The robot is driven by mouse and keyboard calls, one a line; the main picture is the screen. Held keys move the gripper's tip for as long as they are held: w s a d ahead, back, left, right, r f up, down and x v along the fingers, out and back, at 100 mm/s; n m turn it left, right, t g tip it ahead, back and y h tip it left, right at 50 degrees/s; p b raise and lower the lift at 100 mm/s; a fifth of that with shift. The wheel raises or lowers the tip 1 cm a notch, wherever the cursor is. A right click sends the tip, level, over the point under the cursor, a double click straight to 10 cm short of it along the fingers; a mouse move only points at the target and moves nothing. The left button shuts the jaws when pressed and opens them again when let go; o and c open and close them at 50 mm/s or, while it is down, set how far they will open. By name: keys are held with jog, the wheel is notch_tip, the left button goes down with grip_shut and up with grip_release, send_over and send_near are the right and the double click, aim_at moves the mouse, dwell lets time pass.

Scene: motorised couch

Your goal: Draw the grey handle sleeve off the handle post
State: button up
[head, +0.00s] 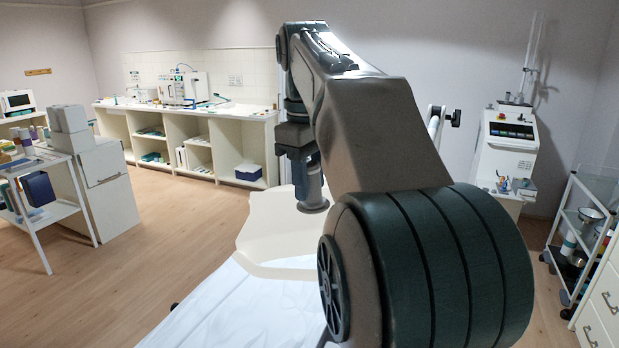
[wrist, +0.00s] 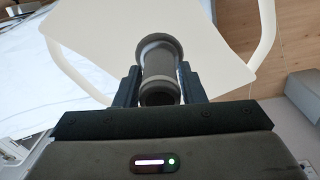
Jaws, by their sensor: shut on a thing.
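The grey handle sleeve (wrist: 160,66) is a short upright cylinder with a wider ring at its far end, seen in the wrist view. My gripper (wrist: 158,74) is shut on it, with one dark finger on each side. In the head view my gripper (head: 300,168) points down over the couch's cream panel (head: 272,232), and the sleeve (head: 313,190) shows below the fingers with its flared foot low against the panel. I cannot make out the handle post; the sleeve and fingers hide it. I cannot tell whether the sleeve has a gap beneath it.
The couch's white sheet (head: 245,305) lies in front of the panel. A curved cream rail (wrist: 266,35) runs beside the panel. A white machine (head: 507,150) and a trolley (head: 580,230) stand to the right. Open wooden floor (head: 165,225) lies to the left.

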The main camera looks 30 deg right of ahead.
jog(key=shift+r, duration=0.1)
jog(key=shift+w+a+r+p, duration=0.1)
jog(key=shift+a+r+p, duration=0.1)
jog(key=shift+r+p, duration=1.85)
jog(key=shift+w+a+r+p, duration=0.1)
jog(key=shift+a+r+p, duration=0.05)
jog(key=shift+r+p, duration=1.9)
jog(key=shift+f, duration=0.15)
jog(key=shift+r+p, duration=0.75)
jog(key=shift+r, duration=0.65)
jog(key=shift+s+r, duration=0.1)
jog(key=shift+r, duration=2)
